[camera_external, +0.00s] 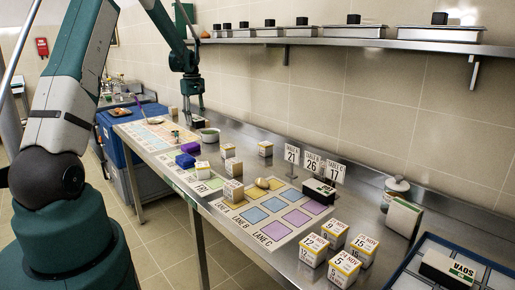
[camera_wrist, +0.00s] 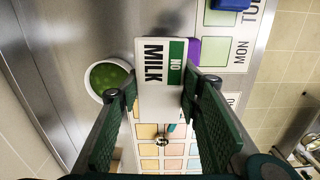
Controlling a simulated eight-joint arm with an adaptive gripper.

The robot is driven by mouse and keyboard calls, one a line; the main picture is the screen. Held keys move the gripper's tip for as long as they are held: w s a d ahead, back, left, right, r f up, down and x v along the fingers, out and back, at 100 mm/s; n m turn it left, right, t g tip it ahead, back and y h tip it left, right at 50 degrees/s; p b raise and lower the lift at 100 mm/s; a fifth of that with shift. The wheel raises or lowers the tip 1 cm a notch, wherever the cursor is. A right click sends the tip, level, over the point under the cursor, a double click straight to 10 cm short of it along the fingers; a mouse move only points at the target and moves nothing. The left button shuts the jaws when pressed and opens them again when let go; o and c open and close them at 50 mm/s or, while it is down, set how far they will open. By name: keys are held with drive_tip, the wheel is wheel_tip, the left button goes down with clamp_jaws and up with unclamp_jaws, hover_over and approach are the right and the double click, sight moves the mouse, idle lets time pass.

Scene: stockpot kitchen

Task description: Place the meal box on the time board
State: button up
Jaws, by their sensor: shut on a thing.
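My gripper (camera_external: 194,103) is over the far part of the steel counter. In the wrist view its two green fingers (camera_wrist: 158,91) are on either side of a white box (camera_wrist: 150,75) with a green band and the words "NO MILK". The gripper is shut on this box. The box shows small below the fingers in the external view (camera_external: 198,122); its height above the counter is hard to tell. A board with pastel orange and yellow cells (camera_external: 150,133), perhaps the time board, lies beside it; its cells (camera_wrist: 149,150) show beyond the box in the wrist view.
A bowl of green contents (camera_wrist: 107,77) stands close beside the box. A day board with green cells (camera_wrist: 220,48) bears blue and purple blocks. A lane board (camera_external: 268,212), several small labelled boxes (camera_external: 338,268), number signs (camera_external: 312,163) and a black box (camera_external: 319,191) occupy the near counter.

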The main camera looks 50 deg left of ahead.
drive_tip(key=s+a+f, duration=0.2)
drive_tip(key=s+a, duration=1.2)
drive_tip(key=a, duration=0.5)
drive_tip(key=shift+s+a, duration=0.2)
drive_tip(key=shift+s, duration=0.1)
drive_tip(key=shift+f, duration=3.1)
drive_tip(key=shift+f, duration=1.85)
drive_tip(key=shift+f, duration=0.15)
drive_tip(key=o, duration=1)
drive_tip(key=shift+c, duration=0.2)
drive_tip(key=shift+o, duration=0.3)
